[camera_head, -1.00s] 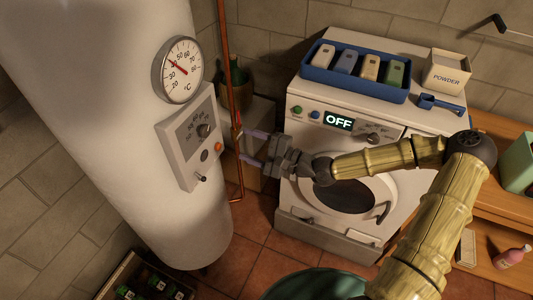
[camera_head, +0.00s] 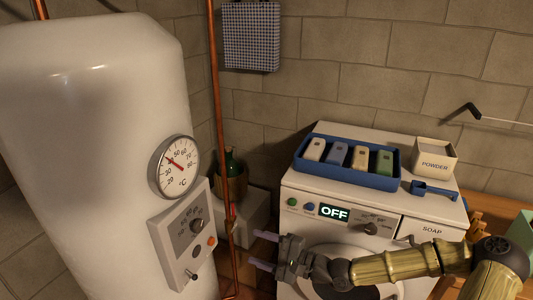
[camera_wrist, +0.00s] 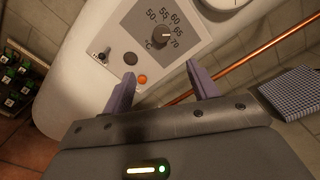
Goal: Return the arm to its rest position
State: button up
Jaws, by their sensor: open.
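My gripper (camera_head: 264,251) is open and empty, in front of the washing machine's left front edge and to the right of the white boiler (camera_head: 100,130). In the wrist view my gripper's two purple fingers (camera_wrist: 160,85) stand apart, pointing toward the boiler's control panel (camera_wrist: 165,35). Nothing is between them. The panel carries a temperature knob (camera_wrist: 161,35), a dark button, an orange light (camera_wrist: 142,79) and a small toggle. My arm reaches in from the lower right, across the front of the washing machine (camera_head: 325,212), whose display reads OFF.
A copper pipe (camera_head: 218,120) runs upright between boiler and washing machine. On the machine lie a blue tray (camera_head: 345,178) with several coloured blocks, a powder box (camera_head: 434,158) and a blue scoop (camera_head: 433,189). A checked cloth (camera_head: 250,38) hangs on the wall.

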jog(key=s+d+f+n+g+h, duration=0.2)
jog(key=s+d+f+n+h, duration=0.1)
jog(key=f+h, duration=0.3)
jog(key=s+d+f+n+g+h, duration=0.25)
jog(key=d+f+n+h, duration=0.2)
jog(key=f, duration=0.25)
jog(key=s+d+r+n+h, duration=0.1)
jog(key=s+d+r+h, duration=0.2)
jog(key=s+d+r, duration=0.1)
jog(key=s+d+r+n+h, duration=0.1)
jog(key=s+d+r+h, duration=0.2)
jog(key=r, duration=0.6)
jog(key=s+d, duration=0.1)
jog(key=d, duration=0.1)
jog(key=shift+d+n, duration=0.35)
jog(key=shift+d, duration=0.05)
jog(key=shift+r+t, duration=0.1)
jog(key=shift+t, duration=0.15)
dwell(0.5)
